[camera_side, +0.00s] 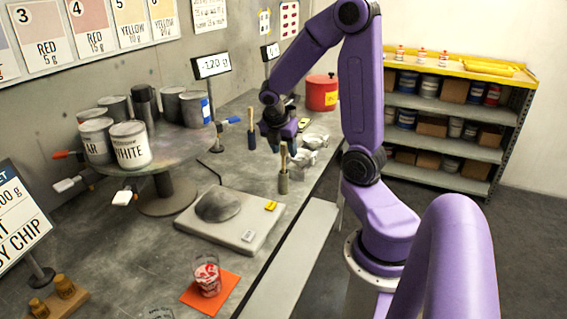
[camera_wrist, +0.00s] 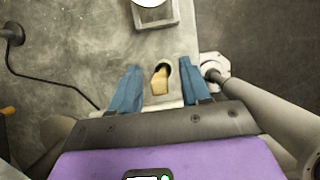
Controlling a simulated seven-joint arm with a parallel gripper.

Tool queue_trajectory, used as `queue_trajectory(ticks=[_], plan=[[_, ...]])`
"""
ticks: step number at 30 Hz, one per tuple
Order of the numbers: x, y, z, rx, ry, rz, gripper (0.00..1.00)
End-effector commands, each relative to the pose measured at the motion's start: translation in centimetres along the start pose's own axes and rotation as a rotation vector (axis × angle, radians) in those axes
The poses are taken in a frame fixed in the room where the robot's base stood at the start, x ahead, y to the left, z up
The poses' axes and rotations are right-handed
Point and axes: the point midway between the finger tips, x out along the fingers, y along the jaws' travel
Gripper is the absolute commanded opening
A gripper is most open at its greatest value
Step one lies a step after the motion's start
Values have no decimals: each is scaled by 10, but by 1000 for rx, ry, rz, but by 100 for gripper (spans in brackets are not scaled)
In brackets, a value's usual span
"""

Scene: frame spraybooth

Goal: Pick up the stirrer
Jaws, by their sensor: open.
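The stirrer is a pale wooden stick (camera_side: 283,156) standing upright in a small grey holder (camera_side: 283,183) near the front edge of the bench. In the wrist view the stirrer (camera_wrist: 160,82) shows from above, with a dark round opening beside its top. My gripper (camera_side: 279,145) is just above the stirrer, pointing down. In the wrist view my gripper (camera_wrist: 159,82) has its blue fingers apart, one on each side of the stick. A gap shows between the stick and each finger. How far down the fingertips reach along the stick is hard to tell.
Another wooden-handled tool (camera_side: 251,120) stands left of my gripper. Small pale cups (camera_side: 308,150) sit close on its right. A scale (camera_side: 250,230) lies in front, and a red-stained glass (camera_side: 207,277) stands on an orange mat (camera_side: 217,299). Paint cans crowd a turntable (camera_side: 170,155) at left.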

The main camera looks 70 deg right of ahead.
Motion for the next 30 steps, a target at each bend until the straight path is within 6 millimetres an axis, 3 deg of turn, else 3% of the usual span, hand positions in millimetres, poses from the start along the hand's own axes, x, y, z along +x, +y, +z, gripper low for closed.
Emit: queue_trajectory(ticks=[4,13,17,18,30], plan=[[13,0,0,-2,1,-1,47],[16,0,0,0,1,2,47],[16,0,0,0,1,1,4],[16,0,0,0,1,1,0],[14,1,1,0,0,3,0]])
